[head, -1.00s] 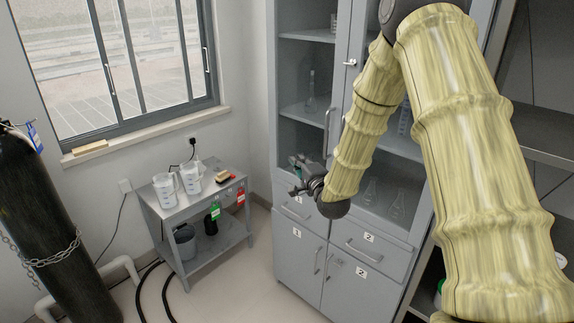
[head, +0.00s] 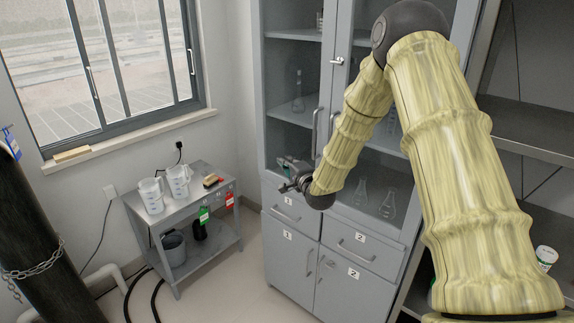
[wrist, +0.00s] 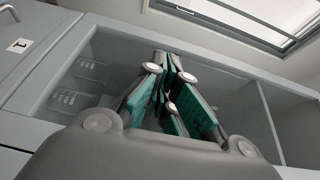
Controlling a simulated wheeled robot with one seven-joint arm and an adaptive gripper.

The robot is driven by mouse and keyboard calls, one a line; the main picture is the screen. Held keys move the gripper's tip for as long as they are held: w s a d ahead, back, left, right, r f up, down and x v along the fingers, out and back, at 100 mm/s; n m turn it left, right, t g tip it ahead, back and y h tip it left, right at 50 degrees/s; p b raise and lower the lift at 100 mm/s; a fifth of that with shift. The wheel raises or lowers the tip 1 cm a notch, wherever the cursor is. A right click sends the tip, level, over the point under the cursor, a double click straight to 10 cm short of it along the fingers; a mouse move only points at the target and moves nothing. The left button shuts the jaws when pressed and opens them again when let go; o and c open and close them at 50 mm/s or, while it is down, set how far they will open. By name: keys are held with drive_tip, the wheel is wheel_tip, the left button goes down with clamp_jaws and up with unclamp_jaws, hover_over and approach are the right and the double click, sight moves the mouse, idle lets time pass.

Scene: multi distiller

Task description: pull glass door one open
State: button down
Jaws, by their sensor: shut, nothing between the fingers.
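Glass door one, the left door (head: 258,130) of the grey cabinet, has a vertical handle (head: 316,131) beside the centre seam. It looks closed, though a small gap would be hard to see. My gripper (head: 284,188) is at the lower part of this door, below and left of its handle. In the wrist view my gripper's teal-padded fingers (wrist: 164,62) are together, with nothing between them, in front of the compartment. Beakers (wrist: 75,98) stand in that compartment. The handle is not visible in the wrist view. My arm covers part of the right glass door.
Numbered drawers (head: 286,210) and lower doors lie below the glass. A small trolley (head: 181,213) with measuring jugs stands left, and a chained gas cylinder (head: 40,240) at far left. Open shelving (head: 535,125) is on the right. Some floor between trolley and cabinet is clear.

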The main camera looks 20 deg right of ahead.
drive_tip(key=s+d+b, duration=0.2)
drive_tip(key=s+d, duration=0.4)
drive_tip(key=shift+s+f, duration=0.2)
drive_tip(key=shift+s, duration=0.1)
drive_tip(key=c, duration=2.1)
unclamp_jaws()
drive_tip(key=shift+s+d+r+b, duration=0.1)
drive_tip(key=shift+s+d+b, duration=0.1)
drive_tip(key=shift+b, duration=0.1)
drive_tip(key=shift+o, duration=1.4)
wheel_tip(320, 180, up, 7)
drive_tip(key=a+m+h+p, duration=0.2)
drive_tip(key=m+h+p, duration=0.2)
drive_tip(key=m, duration=0.7)
drive_tip(key=shift+s+m+h, duration=0.25)
drive_tip(key=shift+m+h, duration=0.05)
drive_tip(key=shift+h, duration=0.2)
drive_tip(key=m+g+h+p, duration=0.25)
drive_tip(key=m+h, duration=0.25)
drive_tip(key=m, duration=0.8)
approach(315, 122)
drive_tip(key=p+x, duration=0.4)
drive_tip(key=x, duration=0.5)
drive_tip(key=shift+r+p, duration=0.1)
drive_tip(key=shift+p, duration=0.3)
drive_tip(key=shift+x, duration=0.8)
clamp_jaws()
